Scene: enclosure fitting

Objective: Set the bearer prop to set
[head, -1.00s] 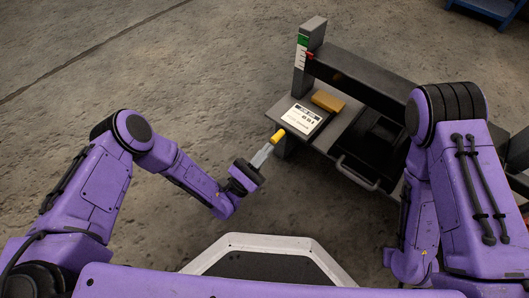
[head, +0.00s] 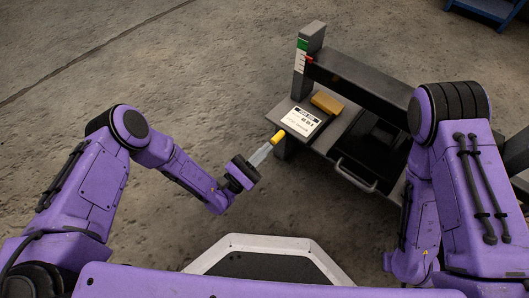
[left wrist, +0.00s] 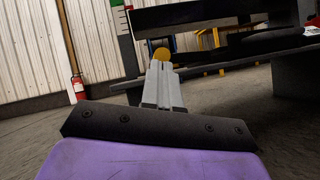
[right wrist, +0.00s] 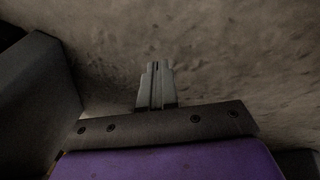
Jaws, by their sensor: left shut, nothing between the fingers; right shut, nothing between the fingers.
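A yellow round knob (head: 278,137) sticks out at the near left corner of a dark fixture and may belong to the bearer prop; I cannot tell its setting. It also shows as a yellow disc in the left wrist view (left wrist: 161,54), just past the fingertips. My left gripper (head: 266,148) is shut and empty, its tips at the knob; I cannot tell whether they touch it. It shows in the left wrist view (left wrist: 160,72). My right gripper (right wrist: 157,72) is shut and empty over bare floor in the right wrist view; my arm hides it in the head view.
The fixture has an upright post (head: 312,38) with a green-and-white scale and red pointer, and a dark beam (head: 355,80). A printed card (head: 301,121), a yellow block (head: 327,102) and a tray handle (head: 355,176) are on it. Floor to the left is clear.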

